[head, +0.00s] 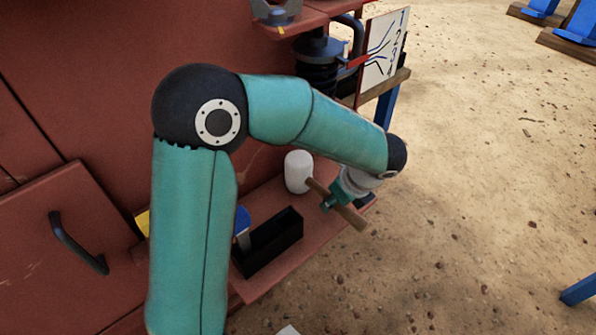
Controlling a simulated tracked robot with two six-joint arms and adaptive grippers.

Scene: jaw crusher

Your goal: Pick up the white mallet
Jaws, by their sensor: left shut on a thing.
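The white mallet has a white cylindrical head (298,171) and a brown wooden handle (350,216), and lies over the red shelf in the head view. My left gripper (328,203) is shut on the mallet's handle, partway along it. The mallet's head is to the left of the gripper and the handle's end sticks out to the lower right. I cannot tell whether the mallet touches the shelf. My left arm covers part of the view. My right gripper is not in view.
The red shelf (305,245) juts from the red machine wall and holds a black open box (270,242) with a blue-topped item (242,222) beside it. A white sign (383,48) stands behind. Open sandy ground lies to the right.

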